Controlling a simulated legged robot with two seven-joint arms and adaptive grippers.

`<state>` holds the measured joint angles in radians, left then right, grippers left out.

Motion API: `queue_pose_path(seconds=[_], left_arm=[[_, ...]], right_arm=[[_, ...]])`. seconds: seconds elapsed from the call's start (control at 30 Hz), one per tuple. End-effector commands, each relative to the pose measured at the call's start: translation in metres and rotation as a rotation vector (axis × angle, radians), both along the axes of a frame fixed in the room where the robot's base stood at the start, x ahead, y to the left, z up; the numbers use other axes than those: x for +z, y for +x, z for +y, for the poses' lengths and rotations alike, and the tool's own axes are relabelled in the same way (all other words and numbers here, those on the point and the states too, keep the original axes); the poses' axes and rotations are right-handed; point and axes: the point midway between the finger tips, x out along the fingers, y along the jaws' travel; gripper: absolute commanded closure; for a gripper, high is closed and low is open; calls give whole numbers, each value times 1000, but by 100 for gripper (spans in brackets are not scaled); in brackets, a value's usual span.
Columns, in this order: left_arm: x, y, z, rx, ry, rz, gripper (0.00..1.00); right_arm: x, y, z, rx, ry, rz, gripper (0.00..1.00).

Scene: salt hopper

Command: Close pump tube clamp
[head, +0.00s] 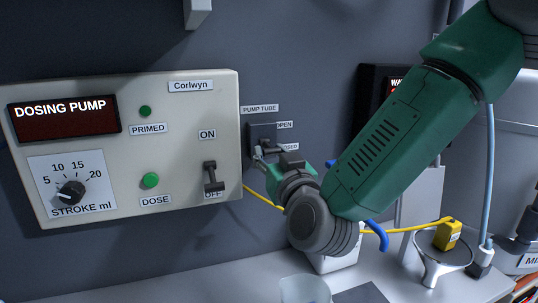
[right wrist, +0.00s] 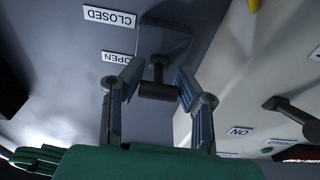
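The pump tube clamp is a dark plate (head: 258,132) on the wall under the PUMP TUBE label, with OPEN and CLOSED labels on its right. Its dark lever handle (right wrist: 158,91) shows in the right wrist view, whose picture is upside down, nearer the OPEN label (right wrist: 118,57) than the CLOSED label (right wrist: 109,17). My right gripper (head: 272,153) is at the clamp. In the right wrist view its fingers (right wrist: 157,88) are apart, one on each side of the handle, with small gaps visible. In the head view the gripper partly hides the clamp's lower part. My left gripper is not in view.
The cream dosing pump panel (head: 185,110) is close left of the clamp, with an ON/OFF lever (head: 212,178) sticking out. A yellow cable (head: 260,199) runs below my gripper. A counter (head: 215,277) lies below, with a clear beaker (head: 304,290) and a funnel (head: 442,261).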

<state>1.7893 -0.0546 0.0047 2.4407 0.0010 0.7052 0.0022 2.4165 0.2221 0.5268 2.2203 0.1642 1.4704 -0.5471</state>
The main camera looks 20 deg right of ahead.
Motion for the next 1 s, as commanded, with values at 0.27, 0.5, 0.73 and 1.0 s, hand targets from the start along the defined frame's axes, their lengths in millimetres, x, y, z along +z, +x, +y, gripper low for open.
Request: queue_pose_path(seconds=[0.27,0.5,0.73,1.0], left_arm=[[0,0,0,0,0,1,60],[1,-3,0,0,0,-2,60],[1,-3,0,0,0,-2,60],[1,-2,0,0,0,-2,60]], right_arm=[[-2,3,0,0,0,3,50],[-3,-9,0,0,-1,4,50],[-7,-50,-2,3,-2,3,50],[-10,-73,-3,0,0,2,50]])
